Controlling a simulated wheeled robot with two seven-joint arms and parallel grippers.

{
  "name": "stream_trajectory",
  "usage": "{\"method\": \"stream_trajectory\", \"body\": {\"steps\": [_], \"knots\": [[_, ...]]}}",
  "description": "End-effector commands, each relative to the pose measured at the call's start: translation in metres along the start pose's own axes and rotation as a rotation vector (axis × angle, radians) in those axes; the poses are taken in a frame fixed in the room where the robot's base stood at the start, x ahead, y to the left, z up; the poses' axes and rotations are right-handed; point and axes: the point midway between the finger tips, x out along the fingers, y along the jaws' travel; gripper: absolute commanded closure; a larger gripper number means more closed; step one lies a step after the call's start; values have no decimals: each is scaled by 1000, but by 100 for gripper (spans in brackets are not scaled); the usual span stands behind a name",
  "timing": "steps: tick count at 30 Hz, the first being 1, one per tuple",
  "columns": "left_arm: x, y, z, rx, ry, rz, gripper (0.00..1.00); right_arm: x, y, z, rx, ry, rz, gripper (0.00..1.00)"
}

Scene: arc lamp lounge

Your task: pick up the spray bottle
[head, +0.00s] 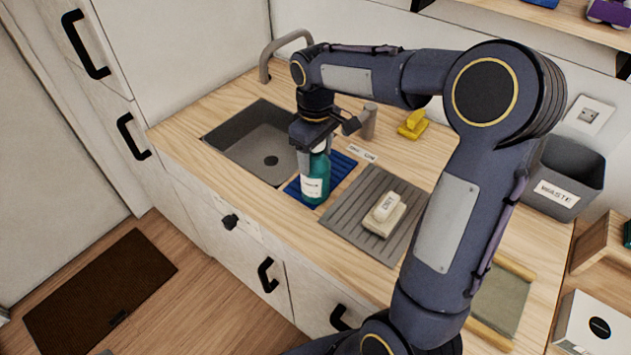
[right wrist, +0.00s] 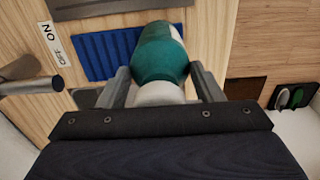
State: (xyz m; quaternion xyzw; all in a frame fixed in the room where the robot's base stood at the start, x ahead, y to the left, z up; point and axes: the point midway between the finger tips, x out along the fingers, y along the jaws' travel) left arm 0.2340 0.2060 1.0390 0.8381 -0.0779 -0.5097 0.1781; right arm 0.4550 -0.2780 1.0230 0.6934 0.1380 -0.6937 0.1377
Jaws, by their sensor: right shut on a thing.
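The spray bottle (head: 315,180) is teal with a white label and stands upright at the blue ribbed mat (head: 339,166) beside the sink. In the right wrist view the teal bottle (right wrist: 163,58) sits between the two fingers. My right gripper (head: 315,148) comes down from above and is shut on the upper part of the bottle. The right wrist view shows the fingers (right wrist: 163,88) on either side of its pale neck. The bottle's top is hidden by the gripper. I cannot tell whether its base touches the mat. My left gripper is not in view.
The sink (head: 243,140) with its faucet (head: 283,47) is left of the bottle. A grey drying mat (head: 345,211) with a labelled white block (head: 386,207) lies to the right. A yellow object (head: 413,124) and a grey waste bin (head: 562,175) stand further right.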

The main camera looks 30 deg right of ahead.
Motion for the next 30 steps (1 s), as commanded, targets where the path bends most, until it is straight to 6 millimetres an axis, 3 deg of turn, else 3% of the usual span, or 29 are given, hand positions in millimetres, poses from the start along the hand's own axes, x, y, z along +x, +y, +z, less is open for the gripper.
{"method": "stream_trajectory", "body": {"steps": [14,22,30], "knots": [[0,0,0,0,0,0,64,-8,0,-1,0,5,2,95],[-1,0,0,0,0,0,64,-33,0,-1,0,5,2,95],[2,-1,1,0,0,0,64,-61,-25,0,-3,6,2,95]]}}
